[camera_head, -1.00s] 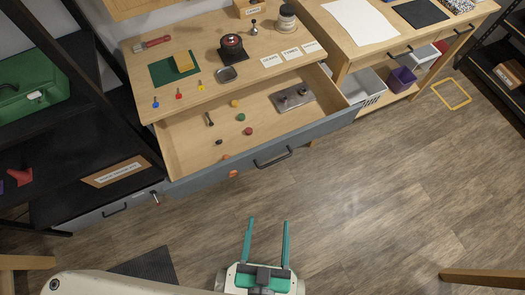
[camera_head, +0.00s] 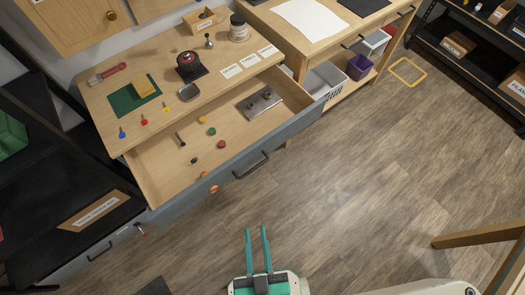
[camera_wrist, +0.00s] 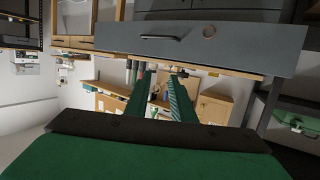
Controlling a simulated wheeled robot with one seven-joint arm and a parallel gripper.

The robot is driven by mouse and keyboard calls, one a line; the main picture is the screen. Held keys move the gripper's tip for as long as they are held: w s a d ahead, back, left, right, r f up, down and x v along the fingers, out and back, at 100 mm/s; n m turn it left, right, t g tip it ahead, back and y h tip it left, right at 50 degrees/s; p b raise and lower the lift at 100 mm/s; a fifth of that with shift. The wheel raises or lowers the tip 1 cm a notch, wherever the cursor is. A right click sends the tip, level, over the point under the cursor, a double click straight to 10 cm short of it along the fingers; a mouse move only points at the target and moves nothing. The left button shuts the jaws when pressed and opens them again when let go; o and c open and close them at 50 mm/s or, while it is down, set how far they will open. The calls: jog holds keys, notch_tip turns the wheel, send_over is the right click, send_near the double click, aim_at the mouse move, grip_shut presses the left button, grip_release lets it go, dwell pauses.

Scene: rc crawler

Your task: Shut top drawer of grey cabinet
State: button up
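The top drawer (camera_head: 292,127) of the grey cabinet is pulled out below the wooden top (camera_head: 215,45) in the head view. Its grey front has a black bar handle (camera_head: 251,165). Several small coloured knobs and a metal plate (camera_head: 259,103) lie inside. The wrist view shows a grey drawer front (camera_wrist: 245,42) with its handle (camera_wrist: 167,33) ahead of the fingers. My gripper (camera_head: 256,228) is apart from the drawer, over the floor in front of it. Its green fingers, also in the wrist view (camera_wrist: 160,78), are open with a narrow gap and nothing between them.
A bench with bins (camera_head: 326,82) stands to the right of the cabinet. A black shelf (camera_head: 475,62) is farther right, and a dark rack (camera_head: 55,150) is at left. A wooden leg (camera_head: 475,233) shows at lower right. The floor (camera_head: 340,180) before the drawer is mostly clear.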

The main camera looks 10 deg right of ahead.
jog(key=w+d+f+m+g, duration=0.1)
jog(key=w+d+f+m, duration=0.1)
jog(key=f, duration=0.4)
jog(key=w+d+f+m+g+h, duration=0.1)
jog(key=d+f+m+g, duration=0.1)
jog(key=f, duration=0.5)
jog(key=w+d+f+m+g, duration=0.1)
jog(key=w+d+f+m, duration=0.1)
jog(key=f, duration=0.5)
jog(key=shift+w+d+f+m+g+h, duration=0.1)
jog(key=shift+w+d+m+g+h, duration=0.25)
jog(key=shift+m, duration=0.45)
grip_shut()
jog(key=m+t+y, duration=0.4)
jog(key=t+y, duration=0.1)
jog(key=y, duration=0.6)
send_near(286, 135)
jog(key=x, duration=0.6)
jog(key=shift+w+a, duration=0.1)
jog(key=shift+a, duration=0.1)
